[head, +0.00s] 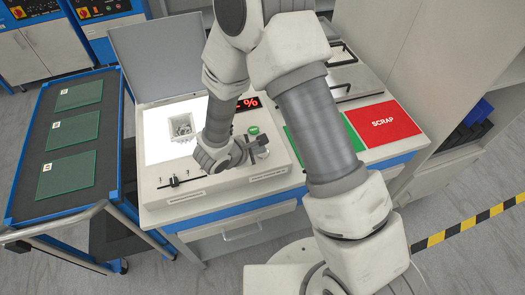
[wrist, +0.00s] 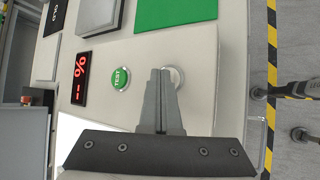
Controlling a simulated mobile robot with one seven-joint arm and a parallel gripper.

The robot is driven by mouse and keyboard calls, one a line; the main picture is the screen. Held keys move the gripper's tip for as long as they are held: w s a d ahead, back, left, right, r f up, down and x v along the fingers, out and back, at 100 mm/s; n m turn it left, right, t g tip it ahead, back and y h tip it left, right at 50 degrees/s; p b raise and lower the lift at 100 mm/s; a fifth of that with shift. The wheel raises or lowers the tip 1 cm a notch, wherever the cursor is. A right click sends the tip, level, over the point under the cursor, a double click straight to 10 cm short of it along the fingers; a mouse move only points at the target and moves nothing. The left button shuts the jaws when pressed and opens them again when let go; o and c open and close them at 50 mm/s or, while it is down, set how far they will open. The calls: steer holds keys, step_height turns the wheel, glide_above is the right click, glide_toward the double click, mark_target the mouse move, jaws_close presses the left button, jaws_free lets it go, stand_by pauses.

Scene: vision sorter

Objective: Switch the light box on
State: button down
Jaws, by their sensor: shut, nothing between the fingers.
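The light box (head: 160,148) is the pale console on the bench, and its panel glows bright white around a small clear container (head: 182,126). A green TEST button (head: 253,130) sits on its right part; it also shows in the wrist view (wrist: 121,78). A round silvery button or knob (wrist: 178,76) is beside TEST, partly hidden by my fingertips. My gripper (head: 257,146) is shut and empty. In the wrist view its fingertips (wrist: 162,72) overlap the left side of the silvery piece; I cannot tell whether they touch it.
A red percent display (wrist: 80,78) is beside TEST. A black slider lever (head: 175,182) is on the console's front left. Green and red SCRAP (head: 381,122) mats lie to the right. A blue-edged trolley (head: 37,118) with green boards stands left. An open grey lid (head: 158,55) rises behind the panel.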

steer(key=shift+r, duration=0.8)
steer(key=shift+r+p, duration=0.1)
steer(key=shift+p, duration=0.2)
steer(key=shift+r+p, duration=1.2)
steer(key=shift+r, duration=1.25)
